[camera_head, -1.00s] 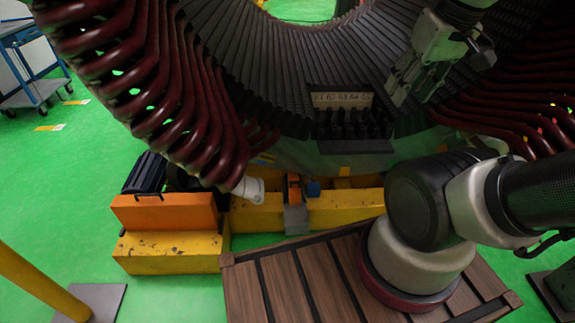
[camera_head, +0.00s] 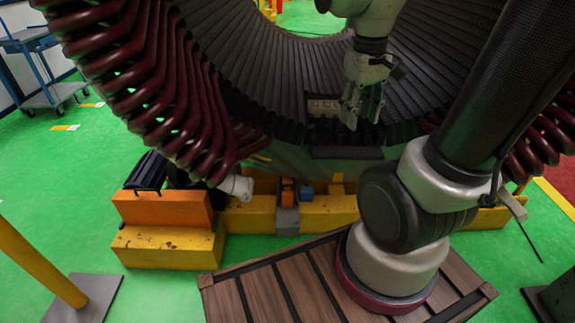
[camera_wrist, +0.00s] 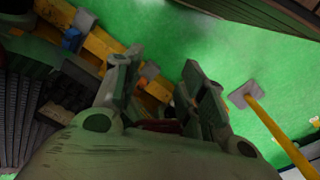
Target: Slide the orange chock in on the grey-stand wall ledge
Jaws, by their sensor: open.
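A small orange chock (camera_head: 288,191) sits at the grey stand (camera_head: 287,221), in the gap of the yellow beam below the stator. A small blue block (camera_head: 307,191) is just right of it. My gripper (camera_head: 361,116) hangs in front of the stator, above and right of the chock, fingers apart and pointing down, with nothing seen between them. In the wrist view, my open gripper (camera_wrist: 158,66) has the yellow beam (camera_wrist: 100,45) and a grey piece beyond its fingers. The blue block (camera_wrist: 72,39) shows at upper left. The chock is not clear there; the fingers may hide it.
A large orange block (camera_head: 160,207) rests on a yellow base (camera_head: 168,246) at left. Dark red coils (camera_head: 150,95) overhang the beam. A yellow post (camera_head: 40,262) stands front left. A slatted wooden platform (camera_head: 290,283) lies in front; green floor is open at left.

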